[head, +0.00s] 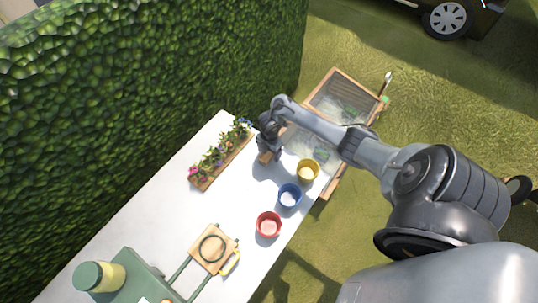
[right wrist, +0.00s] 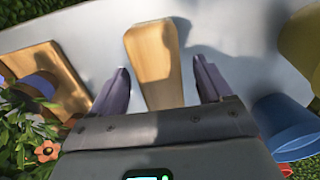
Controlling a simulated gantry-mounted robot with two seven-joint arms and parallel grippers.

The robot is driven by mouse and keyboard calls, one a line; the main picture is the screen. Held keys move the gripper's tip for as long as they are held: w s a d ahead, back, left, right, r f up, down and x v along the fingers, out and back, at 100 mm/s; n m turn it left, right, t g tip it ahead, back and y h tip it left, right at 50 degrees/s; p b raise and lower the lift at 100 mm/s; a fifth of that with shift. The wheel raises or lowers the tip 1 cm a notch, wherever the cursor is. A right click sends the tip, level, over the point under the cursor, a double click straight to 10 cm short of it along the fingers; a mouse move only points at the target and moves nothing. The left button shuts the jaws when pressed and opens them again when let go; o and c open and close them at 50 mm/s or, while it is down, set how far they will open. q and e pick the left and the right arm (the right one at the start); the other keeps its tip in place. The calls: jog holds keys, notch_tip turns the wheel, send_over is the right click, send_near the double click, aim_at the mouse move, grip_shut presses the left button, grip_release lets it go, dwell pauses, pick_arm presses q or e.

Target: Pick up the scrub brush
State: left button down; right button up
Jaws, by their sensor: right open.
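The scrub brush (right wrist: 152,50) shows in the right wrist view as a light wooden block lying on the pale table, its wooden side up; no bristles show. In the head view only a small wooden edge of it (head: 264,158) shows beside my gripper. My right gripper (head: 268,152) points down over the table's far end. In the right wrist view its two open fingers (right wrist: 161,75) stand on either side of the brush's near part, with gaps on both sides. I cannot tell the fingertips' height above the table. My left gripper is not in view.
Yellow (head: 308,172), blue (head: 289,196) and red (head: 268,226) pots stand along the right edge. A wooden flower planter (head: 203,182) lies along the hedge side. A wooden cart (head: 338,175) stands beyond the table. A green case (head: 133,285) is at the near end.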

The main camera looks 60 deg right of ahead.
jog(key=shift+f, duration=0.25)
jog(key=shift+c, duration=0.4)
jog(key=c, duration=1)
jog(key=shift+r, duration=0.15)
jog(key=shift+r, duration=0.45)
jog(key=r, duration=0.1)
jog(key=r+p, duration=0.1)
jog(key=r, duration=0.1)
jog(key=shift+s+d+r+p, duration=0.1)
jog(key=shift+s+r+p, duration=0.15)
jog(key=shift+r+p, duration=0.1)
jog(key=s+r+p, duration=0.1)
jog(key=s+r, duration=0.2)
jog(key=s, duration=0.2)
jog(key=s+d+r+p, duration=0.1)
jog(key=s+r, duration=0.2)
jog(key=s, duration=0.3)
jog(key=shift+r, duration=0.1)
